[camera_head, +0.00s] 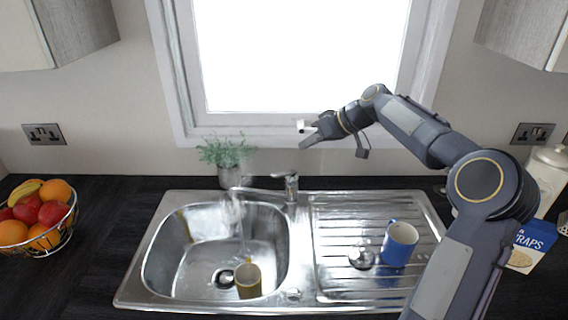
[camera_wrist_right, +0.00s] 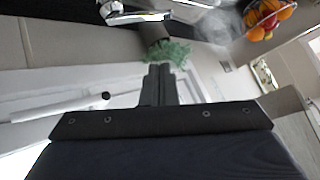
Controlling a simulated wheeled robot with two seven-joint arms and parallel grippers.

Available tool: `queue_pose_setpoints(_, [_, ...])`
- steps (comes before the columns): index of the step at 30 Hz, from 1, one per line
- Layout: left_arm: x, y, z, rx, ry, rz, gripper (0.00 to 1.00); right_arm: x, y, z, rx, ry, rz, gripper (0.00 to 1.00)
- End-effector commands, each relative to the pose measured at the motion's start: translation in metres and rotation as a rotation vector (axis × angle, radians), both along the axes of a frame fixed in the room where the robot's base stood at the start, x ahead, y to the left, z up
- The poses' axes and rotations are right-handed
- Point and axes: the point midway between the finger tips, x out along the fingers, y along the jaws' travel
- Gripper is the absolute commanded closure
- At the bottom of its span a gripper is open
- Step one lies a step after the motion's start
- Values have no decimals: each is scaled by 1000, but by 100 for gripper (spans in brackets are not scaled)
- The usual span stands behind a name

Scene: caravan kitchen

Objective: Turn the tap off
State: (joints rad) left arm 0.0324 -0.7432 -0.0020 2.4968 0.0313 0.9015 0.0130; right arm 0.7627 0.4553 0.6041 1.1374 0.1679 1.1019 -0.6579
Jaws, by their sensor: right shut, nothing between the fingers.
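The chrome tap (camera_head: 291,186) stands at the back of the sink, its spout reaching left over the bowl. A faint stream of water seems to fall from the spout into the bowl. The tap also shows at the top of the right wrist view (camera_wrist_right: 138,14). My right gripper (camera_head: 304,143) is above and behind the tap, in front of the window's lower frame, apart from the tap. In the wrist view its fingers (camera_wrist_right: 160,72) are together and empty. My left gripper is not in view.
A yellow mug (camera_head: 248,281) is in the sink bowl (camera_head: 165,262). A blue mug (camera_head: 398,247) stands on the drainer. A potted plant (camera_head: 229,173) is behind the spout. A white window handle (camera_wrist_right: 62,108) is close to my right gripper. A fruit basket (camera_head: 62,240) is left.

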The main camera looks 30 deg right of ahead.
Motion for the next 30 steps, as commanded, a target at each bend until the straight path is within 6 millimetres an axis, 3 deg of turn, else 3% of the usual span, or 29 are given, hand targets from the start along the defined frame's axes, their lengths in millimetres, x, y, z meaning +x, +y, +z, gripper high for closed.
queue_pose_setpoints(11, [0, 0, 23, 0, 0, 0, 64, 43, 42, -51, 1, 4, 3, 100])
queue_pose_setpoints(19, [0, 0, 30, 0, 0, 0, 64, 37, 50, -82, 0, 2, 0, 100])
queue_pose_setpoints(30, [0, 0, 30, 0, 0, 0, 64, 36, 52, -86, -1, 1, 0, 100])
